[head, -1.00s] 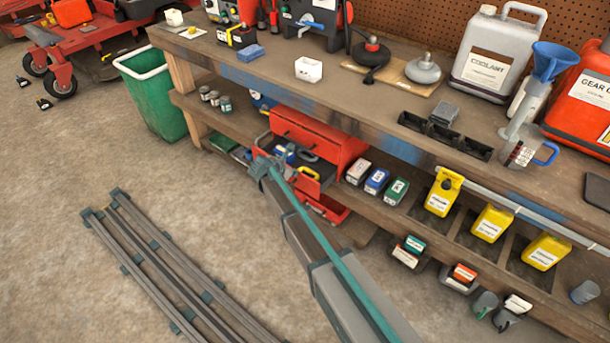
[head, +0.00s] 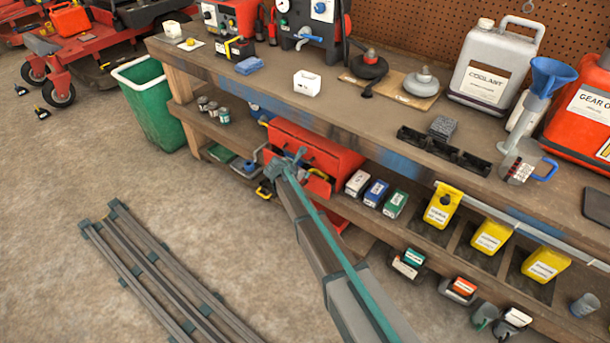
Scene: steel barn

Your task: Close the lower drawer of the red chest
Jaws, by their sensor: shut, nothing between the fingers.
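The red chest (head: 318,146) stands on the bench's lower shelf, near the middle of the head view. Its drawer area faces me. My gripper (head: 280,168) is at its front left, pointing toward it, shut, with nothing seen in it. My gripper and arm cover much of the chest's lower front. A red drawer front (head: 318,184) shows just right of my gripper, and a lower red part shows beneath it. How far the lower drawer stands out is hard to tell, and whether my gripper touches it cannot be made out.
The wooden bench (head: 230,86) runs above the chest. Small labelled boxes (head: 376,193) sit right of the chest, and yellow bottles (head: 442,207) farther right. A green bin (head: 158,112) stands at left. Dark rails (head: 160,270) lie on the floor; the floor around them is clear.

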